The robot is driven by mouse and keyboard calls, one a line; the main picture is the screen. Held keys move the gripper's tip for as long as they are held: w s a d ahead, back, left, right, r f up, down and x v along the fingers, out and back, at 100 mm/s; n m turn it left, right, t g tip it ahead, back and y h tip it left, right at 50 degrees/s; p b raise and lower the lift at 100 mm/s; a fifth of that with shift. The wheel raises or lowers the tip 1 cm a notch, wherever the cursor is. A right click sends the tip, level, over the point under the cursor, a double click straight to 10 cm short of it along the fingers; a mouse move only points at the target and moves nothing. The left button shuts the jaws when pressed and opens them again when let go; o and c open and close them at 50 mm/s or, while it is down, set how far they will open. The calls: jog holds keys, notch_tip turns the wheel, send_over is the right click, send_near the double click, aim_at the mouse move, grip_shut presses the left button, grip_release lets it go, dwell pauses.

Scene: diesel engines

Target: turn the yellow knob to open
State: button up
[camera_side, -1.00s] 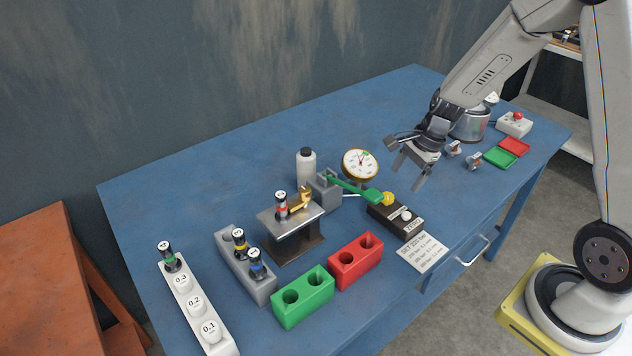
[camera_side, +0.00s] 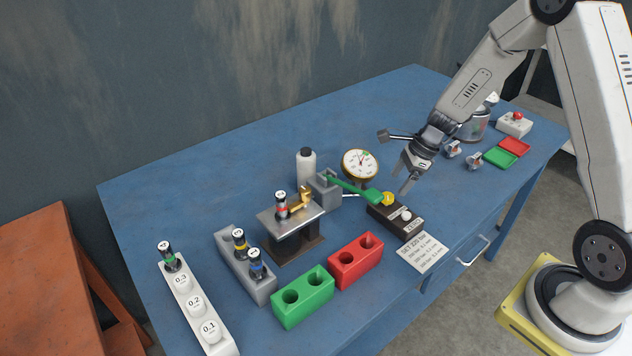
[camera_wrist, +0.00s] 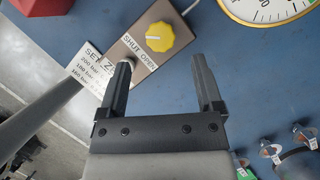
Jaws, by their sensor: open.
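The yellow knob (camera_side: 388,198) sits on a dark brown box (camera_side: 381,215) beside the end of a green lever (camera_side: 355,188). In the wrist view the yellow knob (camera_wrist: 160,37) has a white pointer line, and the box carries a label reading "SHUT" and "OPEN" (camera_wrist: 139,50). My gripper (camera_side: 407,182) is above the table, just up and right of the knob in the side view. In the wrist view my gripper (camera_wrist: 160,82) is open and empty, its fingers apart and pointing toward the knob, not touching it.
A round dial gauge (camera_side: 360,164) stands behind the box. A white bottle (camera_side: 306,168) and a grey pump block (camera_side: 325,193) are to the left. A white card (camera_side: 423,252) lies in front. Red (camera_side: 356,260) and green (camera_side: 303,297) holders stand at front left.

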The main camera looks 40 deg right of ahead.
aim_at(389, 195)
jog(key=shift+x, duration=2.45)
grip_shut()
